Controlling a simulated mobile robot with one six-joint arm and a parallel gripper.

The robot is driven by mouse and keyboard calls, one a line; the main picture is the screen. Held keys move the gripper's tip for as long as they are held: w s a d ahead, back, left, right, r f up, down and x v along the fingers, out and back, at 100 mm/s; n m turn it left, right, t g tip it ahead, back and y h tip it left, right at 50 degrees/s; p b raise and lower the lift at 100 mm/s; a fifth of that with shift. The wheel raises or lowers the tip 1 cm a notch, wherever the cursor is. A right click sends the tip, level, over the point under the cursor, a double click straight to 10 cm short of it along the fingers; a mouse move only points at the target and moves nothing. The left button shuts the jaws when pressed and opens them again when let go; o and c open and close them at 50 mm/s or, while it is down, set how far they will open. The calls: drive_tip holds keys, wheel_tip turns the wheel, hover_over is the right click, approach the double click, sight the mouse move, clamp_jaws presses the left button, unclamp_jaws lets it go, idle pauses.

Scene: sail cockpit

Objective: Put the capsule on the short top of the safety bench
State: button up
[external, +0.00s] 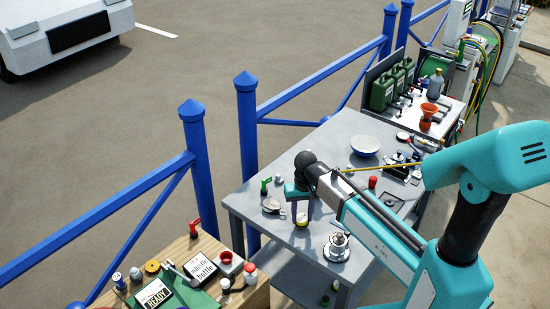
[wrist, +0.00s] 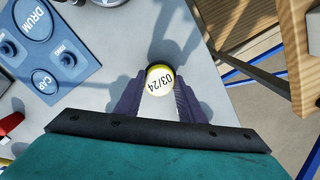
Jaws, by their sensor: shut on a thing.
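A small round thing (wrist: 160,80), apparently the capsule, has a white face marked "03/24" and a yellow rim. It sits between the two dark fingers of my gripper (wrist: 155,95), which is shut on it. In the external view my gripper (external: 302,212) is low over the near left part of the grey table (external: 255,205); the fingers hide most of what they hold. I cannot tell whether the capsule touches the tabletop. A wooden-topped bench (external: 190,250) stands at the front left, and its edge shows in the wrist view (wrist: 295,50). No label shows which is the safety bench.
The wooden top carries signs (external: 155,294), a red-handled item (external: 195,226) and several small bottles. A blue labelled board (wrist: 45,45) lies left in the wrist view. A metal fitting (external: 338,244) and a bowl (external: 364,146) stand on the grey table. Blue railing posts (external: 247,150) rise behind.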

sight(301, 217)
wheel_tip(301, 217, up, 10)
drive_tip(key=b, duration=0.2)
drive_tip(key=shift+f, duration=0.15)
idle(0.4)
idle(0.9)
drive_tip(key=w+a+r+m, duration=0.1)
drive_tip(key=w+a+m, duration=0.2)
drive_tip(key=w+a, duration=0.4)
drive_tip(key=s+a+n, duration=0.1)
drive_tip(key=a, duration=1.6)
drive_tip(key=s+a+n+p, duration=0.1)
drive_tip(key=s+a+n, duration=0.2)
drive_tip(key=s+a, duration=1.5)
drive_tip(key=a, duration=0.3)
drive_tip(key=shift+a+f, duration=0.35)
drive_tip(key=shift+a, duration=0.05)
